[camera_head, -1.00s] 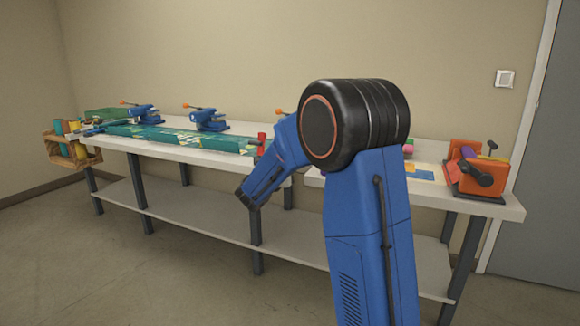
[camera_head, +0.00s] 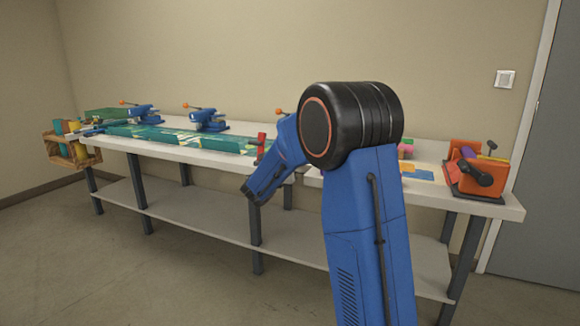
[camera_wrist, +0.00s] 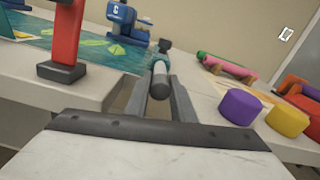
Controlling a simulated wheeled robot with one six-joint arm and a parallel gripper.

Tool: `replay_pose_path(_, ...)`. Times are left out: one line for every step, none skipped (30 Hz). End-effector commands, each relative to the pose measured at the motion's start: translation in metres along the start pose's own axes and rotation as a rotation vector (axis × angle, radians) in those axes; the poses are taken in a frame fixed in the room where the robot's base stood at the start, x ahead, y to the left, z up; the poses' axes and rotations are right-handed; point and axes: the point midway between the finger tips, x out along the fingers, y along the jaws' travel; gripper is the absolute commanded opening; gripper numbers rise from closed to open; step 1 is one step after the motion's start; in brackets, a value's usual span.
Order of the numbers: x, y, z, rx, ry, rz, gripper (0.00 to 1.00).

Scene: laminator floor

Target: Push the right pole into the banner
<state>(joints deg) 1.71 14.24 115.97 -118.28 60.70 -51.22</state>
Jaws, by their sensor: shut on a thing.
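The teal banner (camera_head: 180,138) with green and yellow patches lies along the left bench; part of it shows at upper left in the wrist view (camera_wrist: 35,42). In the wrist view, a grey pole (camera_wrist: 161,76) lies lengthwise between the two dark fingers of my gripper (camera_wrist: 160,92), which is shut on it. The pole's far end meets something teal and dark; I cannot tell whether it is inside the banner. In the head view my arm hides the pole and fingers, near the banner's right end.
A red upright post (camera_wrist: 68,38) on a dark foot stands left of the gripper. A blue clamp (camera_wrist: 128,24) stands beyond the banner. Purple (camera_wrist: 240,106) and yellow (camera_wrist: 288,120) cylinders stand to the right. An orange machine (camera_head: 478,170) sits at the bench's right end.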

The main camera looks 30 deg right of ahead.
Motion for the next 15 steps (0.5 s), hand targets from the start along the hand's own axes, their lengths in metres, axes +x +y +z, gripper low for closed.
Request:
replay_pose_path(0.008, -0.001, 0.000, 0.000, -0.001, -0.002, 0.00)
replay_pose_path(0.013, -0.001, 0.000, 0.000, -0.001, -0.003, 0.00)
replay_pose_path(0.019, -0.001, 0.000, 0.000, -0.001, -0.002, 0.00)
replay_pose_path(0.024, -0.001, 0.000, 0.000, -0.001, -0.002, 0.00)
replay_pose_path(0.029, -0.001, 0.000, 0.001, 0.000, -0.002, 0.00)
replay_pose_path(0.033, -0.001, 0.000, 0.000, 0.000, -0.002, 0.00)
replay_pose_path(0.034, -0.001, 0.000, 0.000, 0.000, -0.001, 0.00)
replay_pose_path(0.035, -0.001, 0.000, 0.000, 0.000, -0.001, 0.00)
replay_pose_path(0.035, 0.000, 0.000, 0.000, -0.001, 0.000, 0.00)
replay_pose_path(0.034, 0.000, 0.000, 0.000, -0.001, 0.000, 0.00)
replay_pose_path(0.034, 0.000, 0.000, 0.000, -0.001, 0.000, 0.00)
replay_pose_path(0.034, 0.000, 0.000, 0.000, -0.001, 0.000, 0.00)
replay_pose_path(0.034, 0.000, 0.000, 0.000, -0.001, 0.000, 0.00)
replay_pose_path(0.034, 0.000, 0.000, 0.000, -0.001, 0.000, 0.00)
replay_pose_path(0.034, 0.000, 0.000, 0.000, -0.001, 0.001, 0.27)
